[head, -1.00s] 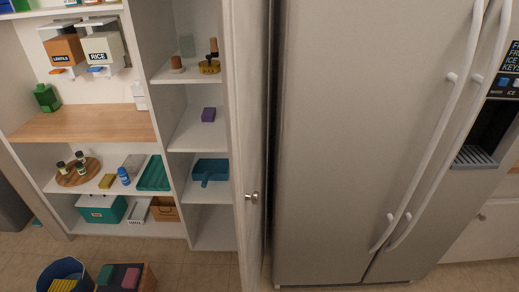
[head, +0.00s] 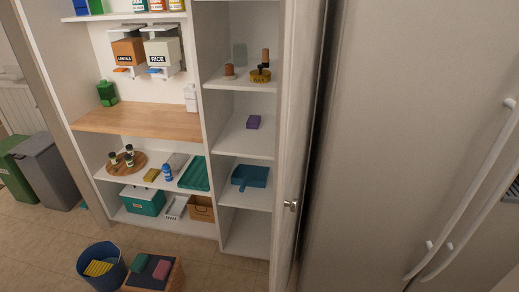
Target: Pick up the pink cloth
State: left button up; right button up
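A pink folded cloth (head: 162,269) lies on a dark-topped wooden stool or crate (head: 176,279) on the floor at the bottom of the head view. A green cloth or sponge (head: 139,262) lies beside it on the left. Neither of my grippers is in view, so I cannot see what they hold or how far they are from the cloth.
A blue bucket (head: 104,272) with a yellow item inside stands left of the stool. Pantry shelves (head: 247,137) stand behind, with an open door (head: 298,150) at their right. A steel fridge (head: 400,130) fills the right. Grey and green bins (head: 50,172) stand at left.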

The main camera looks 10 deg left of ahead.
aim_at(163, 268)
jog(key=u, duration=1.35)
